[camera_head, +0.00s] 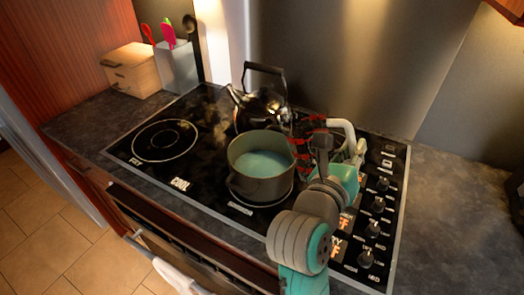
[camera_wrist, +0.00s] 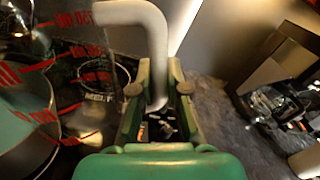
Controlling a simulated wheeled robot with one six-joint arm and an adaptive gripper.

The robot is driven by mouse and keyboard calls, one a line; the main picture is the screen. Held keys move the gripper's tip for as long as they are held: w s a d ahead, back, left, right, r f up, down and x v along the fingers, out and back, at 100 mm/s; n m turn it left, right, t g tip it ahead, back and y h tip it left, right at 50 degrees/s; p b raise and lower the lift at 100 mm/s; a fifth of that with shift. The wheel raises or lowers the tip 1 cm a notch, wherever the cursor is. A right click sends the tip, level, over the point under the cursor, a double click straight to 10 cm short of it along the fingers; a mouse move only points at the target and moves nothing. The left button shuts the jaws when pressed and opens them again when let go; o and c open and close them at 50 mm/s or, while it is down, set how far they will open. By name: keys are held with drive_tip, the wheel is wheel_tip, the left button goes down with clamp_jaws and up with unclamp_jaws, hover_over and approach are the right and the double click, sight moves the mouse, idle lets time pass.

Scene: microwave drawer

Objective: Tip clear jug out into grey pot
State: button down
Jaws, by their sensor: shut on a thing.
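The grey pot (camera_head: 236,172) stands on a front burner of the black cooktop and holds pale bluish liquid. Its rim also shows at the left of the wrist view (camera_wrist: 52,128). The clear jug (camera_head: 301,150) has red markings and a white handle, and is just right of the pot in the head view. In the wrist view the jug (camera_wrist: 88,72) partly overlaps the pot. My gripper (camera_head: 336,160) is shut on the jug's handle, which passes between the fingers (camera_wrist: 157,98). My arm hides part of the jug; its contents and exact tilt are unclear.
A dark shiny kettle (camera_head: 262,108) stands behind the pot, close to the jug. Knobs (camera_head: 378,205) line the cooktop's right side. The left front burner (camera_head: 164,141) is empty. A wooden box (camera_head: 134,70) and a utensil holder (camera_head: 177,68) stand at the back left.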

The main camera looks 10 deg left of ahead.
drive_tip(key=d+f+m, duration=0.1)
drive_tip(key=m, duration=0.2)
drive_tip(key=shift+s+d+f, duration=0.35)
drive_tip(key=shift+s+f, duration=0.05)
drive_tip(key=shift+r, duration=2.05)
